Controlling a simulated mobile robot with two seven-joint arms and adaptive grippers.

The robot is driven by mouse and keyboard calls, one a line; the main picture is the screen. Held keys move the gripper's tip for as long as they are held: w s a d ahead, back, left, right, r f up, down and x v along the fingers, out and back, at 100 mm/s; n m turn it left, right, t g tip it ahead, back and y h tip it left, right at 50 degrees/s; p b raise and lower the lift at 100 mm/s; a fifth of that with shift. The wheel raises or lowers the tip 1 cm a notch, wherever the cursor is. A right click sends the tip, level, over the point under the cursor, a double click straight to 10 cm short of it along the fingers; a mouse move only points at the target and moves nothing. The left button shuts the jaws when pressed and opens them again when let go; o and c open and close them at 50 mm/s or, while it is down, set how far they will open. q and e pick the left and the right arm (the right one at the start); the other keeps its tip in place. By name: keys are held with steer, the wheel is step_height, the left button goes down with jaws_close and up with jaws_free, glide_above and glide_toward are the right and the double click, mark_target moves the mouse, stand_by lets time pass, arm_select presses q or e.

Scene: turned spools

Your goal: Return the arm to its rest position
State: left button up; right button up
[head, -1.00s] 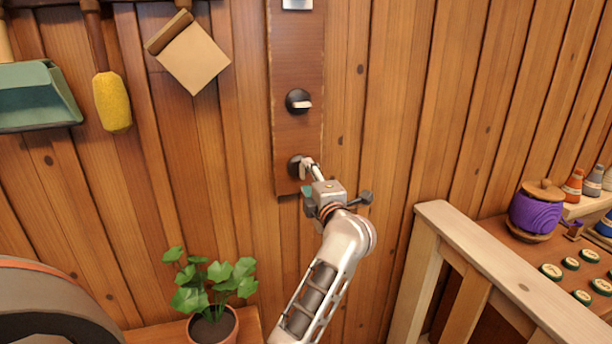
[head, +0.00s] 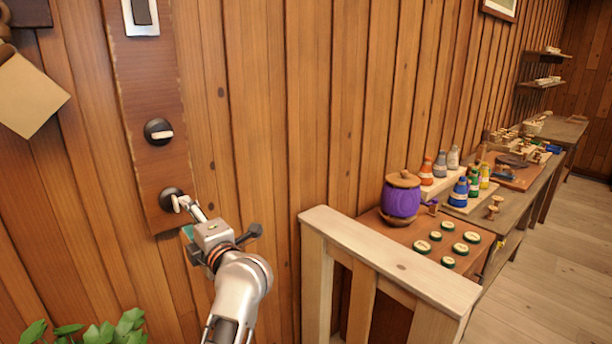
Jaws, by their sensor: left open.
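My left gripper (head: 192,208) is at the lower black knob (head: 168,199) on the dark wooden wall board (head: 150,95). It is open, and its fingers overlap the knob's pale lever in the picture. I cannot tell whether they touch it. My left arm reaches up to it from the bottom of the view. My right gripper is not in view.
A second knob (head: 159,132) and a switch plate (head: 141,15) sit above on the board. A pale wooden rail (head: 385,256) stands to the right. Behind it are a purple pot (head: 402,198), coloured bottles and green discs. A plant (head: 110,330) is below left.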

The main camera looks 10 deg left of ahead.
arm_select(q)
steer(key=s+d+f+m+t+h, duration=0.3)
steer(key=s+d+f+m+h, duration=0.15)
steer(key=f+m, duration=0.35)
steer(key=s+d+f+m+t+h, duration=0.2)
steer(key=s+d+f+m+h, duration=0.1)
steer(key=d+f+m+h, duration=0.5)
steer(key=s+d+f+m+t+h, duration=0.3)
steer(key=f+m, duration=0.3)
steer(key=m, duration=0.4)
steer(key=s+f+m+g, duration=0.2)
steer(key=s+f+g, duration=0.2)
steer(key=s+f, duration=0.5)
steer(key=s+a+f+m+g, duration=0.1)
steer(key=s+f+m+g, duration=0.2)
steer(key=s+f, duration=0.7)
step_height(320, 180, down, 5)
steer(key=shift+s+a+r+m+g, duration=0.2)
steer(key=shift+m+g, duration=0.1)
steer(key=shift+g, duration=0.8)
steer(key=shift+h, duration=0.25)
steer(key=c, duration=0.5)
steer(key=shift+c, duration=0.3)
